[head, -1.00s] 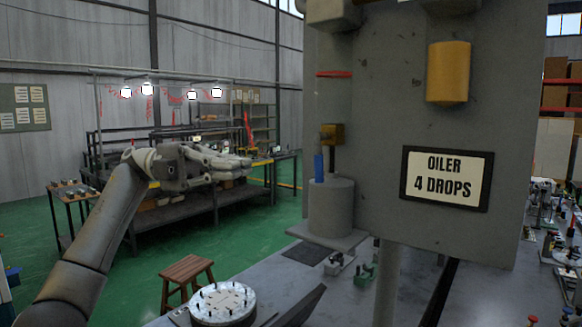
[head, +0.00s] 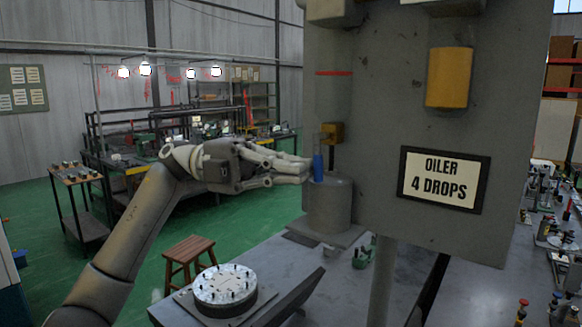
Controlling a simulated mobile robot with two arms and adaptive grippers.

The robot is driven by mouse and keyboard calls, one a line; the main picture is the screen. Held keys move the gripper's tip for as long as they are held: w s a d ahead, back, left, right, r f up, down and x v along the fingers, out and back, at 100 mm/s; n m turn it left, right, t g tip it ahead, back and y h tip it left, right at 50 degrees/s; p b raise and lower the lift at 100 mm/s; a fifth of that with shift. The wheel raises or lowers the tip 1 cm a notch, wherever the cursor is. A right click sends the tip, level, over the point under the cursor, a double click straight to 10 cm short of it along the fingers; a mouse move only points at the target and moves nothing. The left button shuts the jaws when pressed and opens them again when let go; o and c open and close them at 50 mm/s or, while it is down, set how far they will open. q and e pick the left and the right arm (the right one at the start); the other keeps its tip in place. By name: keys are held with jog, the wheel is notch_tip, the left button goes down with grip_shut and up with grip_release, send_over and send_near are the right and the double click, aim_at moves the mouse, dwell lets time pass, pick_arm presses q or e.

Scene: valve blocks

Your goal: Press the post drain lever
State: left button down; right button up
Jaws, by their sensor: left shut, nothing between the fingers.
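A small blue upright piece (head: 318,167), which looks like the drain lever's handle, stands below a brass-yellow block (head: 333,132) on the grey post panel (head: 380,110). It is just above a grey cylinder (head: 331,203). My left gripper (head: 308,171) is shut and empty, reaching in from the left with its fingertips right beside the blue piece. I cannot tell whether they touch it. My right gripper is not in view.
A sign reading "OILER 4 DROPS" (head: 444,180) and a yellow cylinder (head: 450,78) are on the panel to the right. Below are a grey bench (head: 340,283), a round white plate with pegs (head: 226,287) and a wooden stool (head: 189,250).

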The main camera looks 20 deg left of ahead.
pick_arm(q)
jog(key=shift+f, duration=0.1)
jog(key=shift+d+f+h+b, duration=0.1)
jog(key=shift+h+b, duration=0.3)
jog(key=shift+b, duration=0.3)
jog(key=shift+s, duration=0.1)
